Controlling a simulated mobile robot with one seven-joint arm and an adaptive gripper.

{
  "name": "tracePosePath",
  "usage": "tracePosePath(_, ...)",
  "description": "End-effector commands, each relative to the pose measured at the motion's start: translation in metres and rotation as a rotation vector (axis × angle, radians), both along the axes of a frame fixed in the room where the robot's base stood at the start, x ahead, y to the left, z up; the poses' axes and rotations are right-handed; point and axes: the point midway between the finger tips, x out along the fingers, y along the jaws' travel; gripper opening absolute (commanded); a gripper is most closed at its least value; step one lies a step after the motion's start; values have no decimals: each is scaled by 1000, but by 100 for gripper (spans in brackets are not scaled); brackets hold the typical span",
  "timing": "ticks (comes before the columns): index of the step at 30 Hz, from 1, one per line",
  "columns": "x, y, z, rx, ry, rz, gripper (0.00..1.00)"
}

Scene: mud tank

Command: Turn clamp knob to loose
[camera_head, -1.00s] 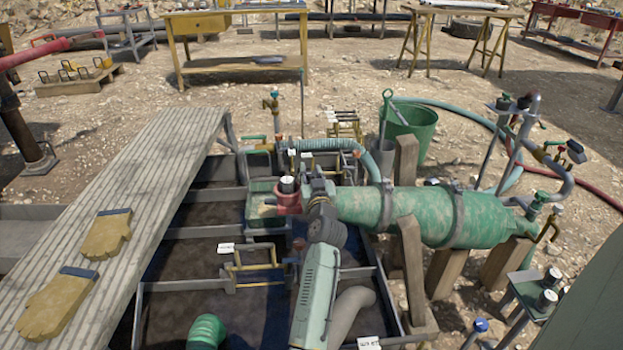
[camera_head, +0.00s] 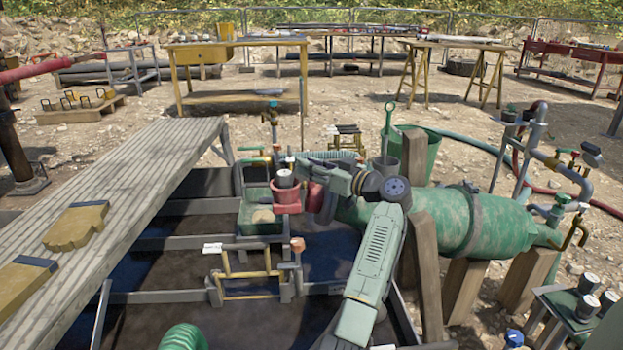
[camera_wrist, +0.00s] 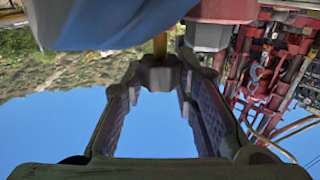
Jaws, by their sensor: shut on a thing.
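My gripper (camera_wrist: 160,78) has its two padded fingers closed around a small dark, faceted knob (camera_wrist: 160,72) on a short yellow stem in the wrist view. I take this for the clamp knob; its marking is not readable. In the head view my gripper (camera_head: 316,192) points left, just right of a red cup-like fitting (camera_head: 286,196) with a black-and-white cap, at the left end of the green cylinder (camera_head: 455,222). The knob is hidden there by my gripper and wrist. A red part with a grey hex piece (camera_wrist: 207,37) is close beside the fingers in the wrist view.
A blurred blue surface (camera_wrist: 110,25) lies very near the wrist camera. Wooden posts (camera_head: 424,250) support the green cylinder. The framed mud tank (camera_head: 180,265) lies below, with a yellow-framed valve rack (camera_head: 248,272). A plank walkway (camera_head: 130,175) with gloves runs along the left.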

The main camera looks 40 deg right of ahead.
Motion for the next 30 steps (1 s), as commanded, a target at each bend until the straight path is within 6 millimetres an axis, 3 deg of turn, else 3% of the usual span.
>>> tracePosePath(15,0,1,0,1,3,218,0)
tracePosePath(30,1,1,-1,-1,4,258,0)
